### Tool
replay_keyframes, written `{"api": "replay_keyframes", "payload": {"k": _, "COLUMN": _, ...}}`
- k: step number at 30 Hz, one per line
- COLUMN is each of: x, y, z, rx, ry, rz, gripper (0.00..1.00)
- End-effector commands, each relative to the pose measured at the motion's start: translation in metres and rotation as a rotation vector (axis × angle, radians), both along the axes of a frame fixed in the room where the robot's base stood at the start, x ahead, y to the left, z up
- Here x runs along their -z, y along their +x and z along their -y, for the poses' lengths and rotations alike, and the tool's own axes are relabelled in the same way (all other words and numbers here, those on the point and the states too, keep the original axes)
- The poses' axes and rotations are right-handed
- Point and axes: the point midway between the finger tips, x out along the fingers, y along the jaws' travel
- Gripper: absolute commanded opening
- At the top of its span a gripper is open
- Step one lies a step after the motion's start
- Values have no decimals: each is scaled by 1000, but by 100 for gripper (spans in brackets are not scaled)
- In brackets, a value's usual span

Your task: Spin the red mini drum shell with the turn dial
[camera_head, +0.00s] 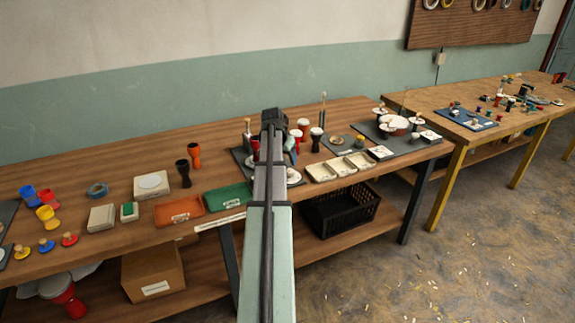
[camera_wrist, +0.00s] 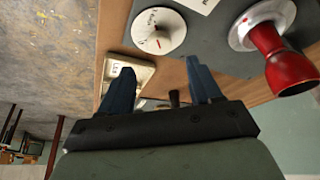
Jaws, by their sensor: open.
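In the wrist view, the red mini drum shell (camera_wrist: 285,68) sits with its flared end against a round pale-rimmed metallic disc (camera_wrist: 262,22) at the upper right. The white turn dial (camera_wrist: 158,32), with a red pointer mark, lies on the same grey board (camera_wrist: 215,45), to the left of the drum. My gripper (camera_wrist: 158,67) is open and empty; its two blue fingers are apart, and the dial appears beyond the fingertips, not between them. Whether they touch anything is unclear.
A cream tray (camera_wrist: 130,70) is beside the left finger in the wrist view. In the head view, an orange tray (camera_head: 178,211) and a green tray (camera_head: 228,197) lie left of my arm.

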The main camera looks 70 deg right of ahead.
Motion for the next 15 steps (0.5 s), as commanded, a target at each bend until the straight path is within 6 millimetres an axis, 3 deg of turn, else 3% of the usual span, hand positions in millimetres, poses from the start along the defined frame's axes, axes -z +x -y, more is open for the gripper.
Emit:
{"api": "replay_keyframes", "payload": {"k": 6, "x": -32, "y": 3, "z": -14, "rx": -1, "ry": -2, "rz": 0, "gripper": 64}}
{"api": "replay_keyframes", "payload": {"k": 15, "x": -53, "y": 4, "z": -22, "rx": -1, "ry": 0, "rz": 0, "gripper": 64}}
